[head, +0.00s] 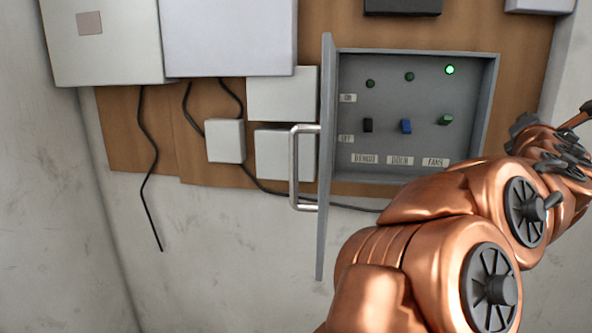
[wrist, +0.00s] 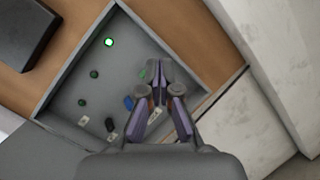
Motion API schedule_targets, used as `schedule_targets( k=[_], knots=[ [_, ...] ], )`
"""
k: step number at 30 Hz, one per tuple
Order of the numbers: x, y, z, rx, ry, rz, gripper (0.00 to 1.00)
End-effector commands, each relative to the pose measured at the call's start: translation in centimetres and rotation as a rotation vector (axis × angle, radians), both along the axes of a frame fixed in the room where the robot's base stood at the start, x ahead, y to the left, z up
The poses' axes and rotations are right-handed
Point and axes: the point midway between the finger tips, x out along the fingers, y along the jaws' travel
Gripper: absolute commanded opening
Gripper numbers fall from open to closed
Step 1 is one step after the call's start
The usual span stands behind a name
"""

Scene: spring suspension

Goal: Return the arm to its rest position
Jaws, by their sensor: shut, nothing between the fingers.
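My copper-coloured arm reaches up from the lower right in the head view, and its gripper lies at the right edge, partly cut off. In the wrist view my gripper (wrist: 158,75) is shut and empty, in front of the open switch box (head: 488,110). The box holds a black switch (head: 368,125), a blue switch (head: 406,126) and a green switch (head: 445,120) above labels. The lamp over the green switch (head: 449,70) glows bright green; the other two lamps are dark. In the wrist view the fingertips appear near the green switch (wrist: 143,73); contact cannot be told.
The box door (head: 326,160) stands open, jutting outward, with a metal handle (head: 294,168) on its left. White boxes (head: 228,35) and loose black cables (head: 147,185) are on the wooden board to the left. Bare wall (head: 215,260) lies below.

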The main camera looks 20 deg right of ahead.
Motion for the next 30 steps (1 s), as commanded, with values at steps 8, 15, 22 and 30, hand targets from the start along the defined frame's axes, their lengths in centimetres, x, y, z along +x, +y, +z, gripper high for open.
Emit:
schedule_targets(
  k=[8,15,22,30],
  knots=[
    [-1.6,2.5,-4.7,0.415,-0.285,-0.114,0.0],
    [-2.5,6.6,-12.3,0.811,-0.446,-0.234,0.0],
    [-3.5,13.4,-21.4,1.19,-0.492,-0.399,0.0],
    [-7.1,24.8,-31.3,1.561,-0.399,-0.677,0.0]
  ],
)
